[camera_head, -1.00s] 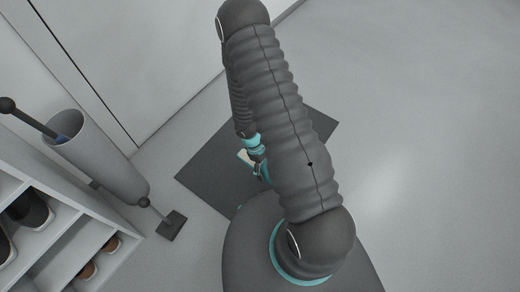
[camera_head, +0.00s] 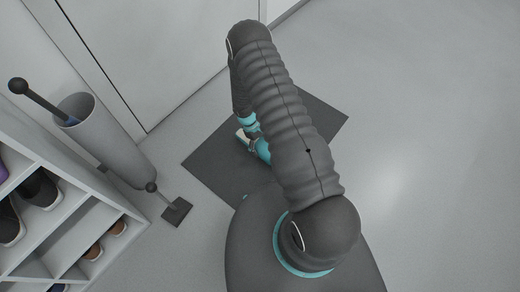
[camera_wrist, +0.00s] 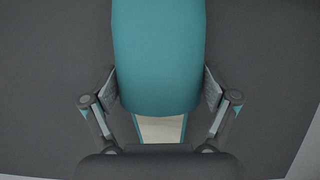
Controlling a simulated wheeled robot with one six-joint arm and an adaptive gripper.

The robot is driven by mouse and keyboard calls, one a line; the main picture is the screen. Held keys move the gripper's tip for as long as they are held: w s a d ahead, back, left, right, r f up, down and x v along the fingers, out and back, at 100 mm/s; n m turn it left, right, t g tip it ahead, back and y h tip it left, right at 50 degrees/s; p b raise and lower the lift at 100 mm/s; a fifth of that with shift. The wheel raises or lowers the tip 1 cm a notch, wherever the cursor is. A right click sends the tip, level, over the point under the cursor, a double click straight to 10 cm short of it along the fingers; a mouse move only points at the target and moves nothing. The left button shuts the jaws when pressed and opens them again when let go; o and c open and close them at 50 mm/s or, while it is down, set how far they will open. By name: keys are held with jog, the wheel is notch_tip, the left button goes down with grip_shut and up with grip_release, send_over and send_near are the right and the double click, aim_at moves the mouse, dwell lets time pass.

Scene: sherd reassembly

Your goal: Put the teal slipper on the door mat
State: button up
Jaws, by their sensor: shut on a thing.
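The teal slipper (camera_wrist: 158,55) fills the middle of the wrist view, between the two fingers of my gripper (camera_wrist: 160,92). The fingers press on its two sides, so my gripper is shut on it. A pale insole (camera_wrist: 160,128) shows at its near end. In the head view a small part of the teal slipper (camera_head: 262,150) shows beside my arm, which hides the rest. The dark grey door mat (camera_head: 215,165) lies on the floor under it and fills most of the wrist view background (camera_wrist: 50,90). I cannot tell whether the slipper touches the mat.
A white shoe rack (camera_head: 75,215) with several shoes stands at the left. A grey umbrella stand (camera_head: 108,140) holding a dark-knobbed stick is beside it, with a small dark foot plate (camera_head: 177,212) near the mat. A door (camera_head: 150,60) is behind. The floor at right is clear.

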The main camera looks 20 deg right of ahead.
jog(key=shift+f, duration=1.55)
jog(key=shift+f, duration=0.15)
jog(key=o, duration=1.1)
